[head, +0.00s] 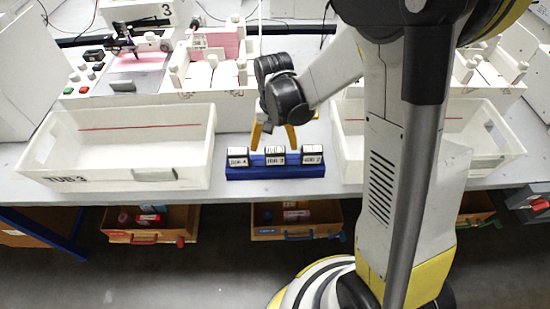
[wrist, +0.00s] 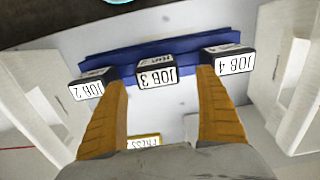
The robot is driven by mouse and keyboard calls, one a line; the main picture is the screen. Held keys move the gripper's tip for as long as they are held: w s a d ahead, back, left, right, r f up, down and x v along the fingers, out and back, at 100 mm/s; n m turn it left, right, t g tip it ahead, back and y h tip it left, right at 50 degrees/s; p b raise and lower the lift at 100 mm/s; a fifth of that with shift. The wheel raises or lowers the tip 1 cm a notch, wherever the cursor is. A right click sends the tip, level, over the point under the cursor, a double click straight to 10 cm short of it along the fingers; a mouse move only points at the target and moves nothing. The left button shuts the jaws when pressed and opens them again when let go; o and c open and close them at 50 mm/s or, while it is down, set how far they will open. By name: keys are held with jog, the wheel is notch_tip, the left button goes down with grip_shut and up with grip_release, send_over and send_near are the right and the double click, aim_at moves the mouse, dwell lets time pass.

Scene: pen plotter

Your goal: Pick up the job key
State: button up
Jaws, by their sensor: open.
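Three job keys stand in a row on a blue rack (head: 276,172): JOB 4 (head: 238,157) at the left, JOB 3 (head: 275,156) in the middle and JOB 2 (head: 312,155) at the right. They are dark blocks with white labels. In the wrist view the order is reversed, with JOB 2 (wrist: 92,88), JOB 3 (wrist: 157,74) and JOB 4 (wrist: 228,62). My gripper (head: 272,147) is open over the rack. In the wrist view its yellow fingers (wrist: 162,82) lie on either side of JOB 3, with space between. Contact with the keys cannot be told.
A plotter station (head: 150,60) with buttons is behind at left. Open drawers (head: 296,218) with items sit below the table's front edge.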

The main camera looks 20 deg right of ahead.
aim_at(275, 159)
jog(key=f+b, duration=0.1)
jog(key=f, duration=0.1)
jog(key=f+b, duration=0.1)
jog(key=f, duration=0.1)
jog(key=shift+s+d+f, duration=0.1)
jog(key=shift+s+f, duration=0.1)
jog(key=shift+f, duration=0.1)
jog(key=shift+r, duration=0.1)
jog(key=shift+c, duration=0.2)
jog(key=c, duration=1.2)
